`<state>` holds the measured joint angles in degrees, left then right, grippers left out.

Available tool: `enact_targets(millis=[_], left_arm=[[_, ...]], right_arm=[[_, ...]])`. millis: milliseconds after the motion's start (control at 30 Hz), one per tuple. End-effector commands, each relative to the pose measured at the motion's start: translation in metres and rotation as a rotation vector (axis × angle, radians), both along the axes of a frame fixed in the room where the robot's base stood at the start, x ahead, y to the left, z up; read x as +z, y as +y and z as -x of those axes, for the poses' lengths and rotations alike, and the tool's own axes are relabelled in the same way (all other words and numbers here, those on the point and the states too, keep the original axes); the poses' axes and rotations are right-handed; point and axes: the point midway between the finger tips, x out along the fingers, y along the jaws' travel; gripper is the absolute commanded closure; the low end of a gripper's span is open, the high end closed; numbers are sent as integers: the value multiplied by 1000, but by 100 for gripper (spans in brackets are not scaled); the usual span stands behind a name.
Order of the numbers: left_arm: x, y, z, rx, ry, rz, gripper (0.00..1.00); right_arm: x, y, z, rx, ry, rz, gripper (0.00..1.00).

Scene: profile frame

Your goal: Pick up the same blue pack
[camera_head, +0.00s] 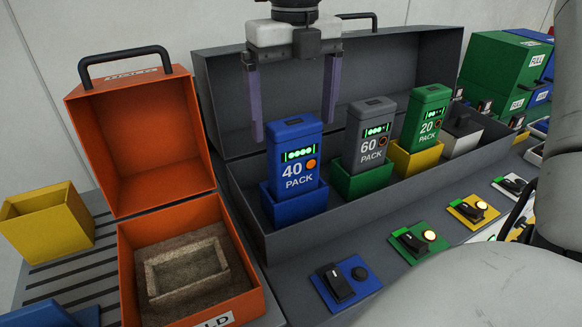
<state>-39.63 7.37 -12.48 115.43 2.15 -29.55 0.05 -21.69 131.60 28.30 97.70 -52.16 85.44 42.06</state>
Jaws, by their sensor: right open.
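The blue pack (294,178), marked "40 PACK", stands upright in a blue socket (285,207) in the grey case. Its small panel shows green lights and an orange button. My right gripper (293,129) hangs from above with purple fingers pointing down. It is open and empty. Its fingertips are at the height of the pack's top, one to the left and one to the right; no contact shows, and their depth relative to the pack is hard to tell. My left gripper is not in view.
A grey "60" pack (368,138) in a green socket and a green "20" pack (424,120) in a yellow socket stand to the right. The grey case's lid (235,90) rises behind. An open orange box (140,150) and a yellow bin (45,230) are left. Switches (345,282) line the front.

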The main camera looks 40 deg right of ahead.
Motion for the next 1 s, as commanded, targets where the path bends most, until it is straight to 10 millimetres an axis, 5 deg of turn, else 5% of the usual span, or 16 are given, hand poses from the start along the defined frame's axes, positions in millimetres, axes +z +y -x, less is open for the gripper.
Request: enact_targets(millis=[500,867,1000], left_arm=[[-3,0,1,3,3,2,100],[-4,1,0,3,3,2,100],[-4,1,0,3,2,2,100]], right_arm=[[-71,-4,-2,0,5,-2,8],[-81,-4,-3,0,0,0,8],[-80,-4,-3,0,0,0,31]])
